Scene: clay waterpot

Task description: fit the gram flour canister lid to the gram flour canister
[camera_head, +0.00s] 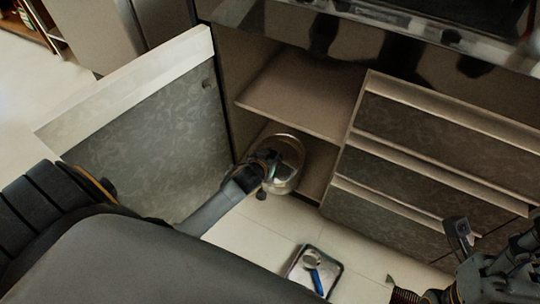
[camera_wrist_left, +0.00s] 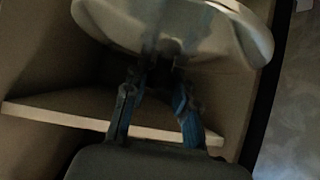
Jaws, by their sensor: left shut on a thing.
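A round, shiny metal piece (camera_head: 289,151), which looks like the gram flour canister lid, is at the open cabinet's lower front. My left gripper (camera_head: 268,167) is shut on it at its near left side. In the left wrist view, the two fingers (camera_wrist_left: 163,78) close at the underside of a pale, rounded shape, likely this lid (camera_wrist_left: 108,23). I cannot tell the gram flour canister apart from the lid. My right gripper (camera_head: 462,250) is at the lower right, partly cut off, and its opening is unclear.
An open cabinet door (camera_head: 150,135) stands left of my left arm. A cabinet shelf (camera_head: 300,95) lies above the round piece, and drawers (camera_head: 430,150) are to the right. A small tray (camera_head: 331,287) with a blue-handled item (camera_head: 316,277) lies on the pale floor.

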